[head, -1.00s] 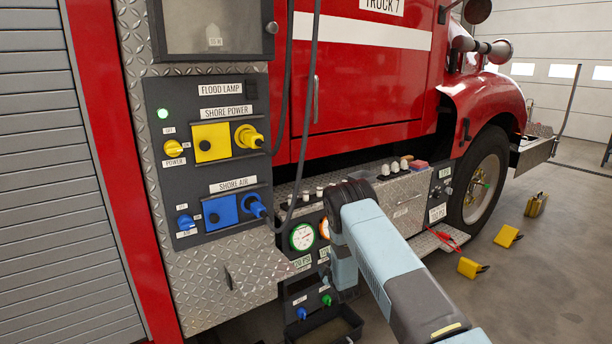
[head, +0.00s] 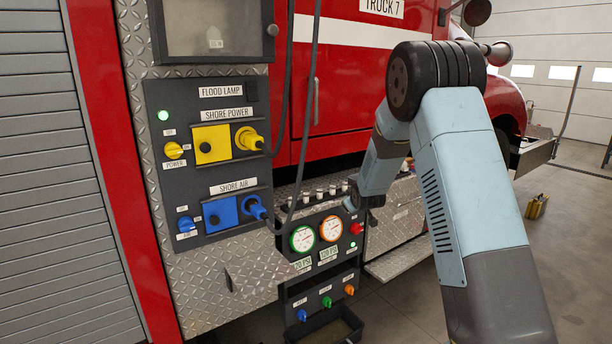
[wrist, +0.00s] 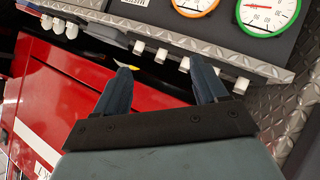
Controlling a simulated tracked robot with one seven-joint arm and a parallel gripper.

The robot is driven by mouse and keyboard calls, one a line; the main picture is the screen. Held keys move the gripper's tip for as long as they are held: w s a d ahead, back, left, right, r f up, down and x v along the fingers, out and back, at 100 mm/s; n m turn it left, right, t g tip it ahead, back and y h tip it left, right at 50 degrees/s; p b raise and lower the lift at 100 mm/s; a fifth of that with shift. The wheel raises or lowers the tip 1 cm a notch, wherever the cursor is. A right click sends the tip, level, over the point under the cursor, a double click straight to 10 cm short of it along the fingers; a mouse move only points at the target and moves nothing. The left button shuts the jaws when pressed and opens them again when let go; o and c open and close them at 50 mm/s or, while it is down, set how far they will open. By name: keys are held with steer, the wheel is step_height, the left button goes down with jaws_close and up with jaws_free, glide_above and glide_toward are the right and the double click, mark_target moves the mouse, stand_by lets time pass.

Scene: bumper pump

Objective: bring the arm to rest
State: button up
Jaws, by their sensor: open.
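My gripper (wrist: 163,85) is open in the wrist view, its two dark fingers apart with nothing between them. It points toward a row of pale knobs (wrist: 161,55) along the pump panel's edge; I cannot tell how close they are. In the head view my arm is raised and bent at the right, with its wrist hanging down in front of the truck's side. The fingertips are hard to make out there, just right of the gauge panel (head: 318,262).
The panel bears a green-rimmed gauge (head: 303,239) and an orange-rimmed gauge (head: 331,228). At the left is the shore power and air panel (head: 210,160) with yellow and blue plugs. Dark hoses hang beside it. Open floor lies at the right, with a yellow chock (head: 537,206).

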steer(key=s+d+r+m+g, duration=0.2)
steer(key=s+d+r, duration=0.1)
steer(key=s+r, duration=0.7)
steer(key=s+d+r+m+g, duration=0.1)
steer(key=s+d+r+m, duration=0.1)
steer(key=s+r, duration=0.8)
steer(key=s+d+m+g, duration=0.2)
steer(key=s+m+g, duration=0.1)
steer(key=s, duration=3.1)
steer(key=shift+s+r+m+h, duration=0.15)
steer(key=shift+s+m+h, duration=0.1)
steer(key=shift+m+h, duration=0.2)
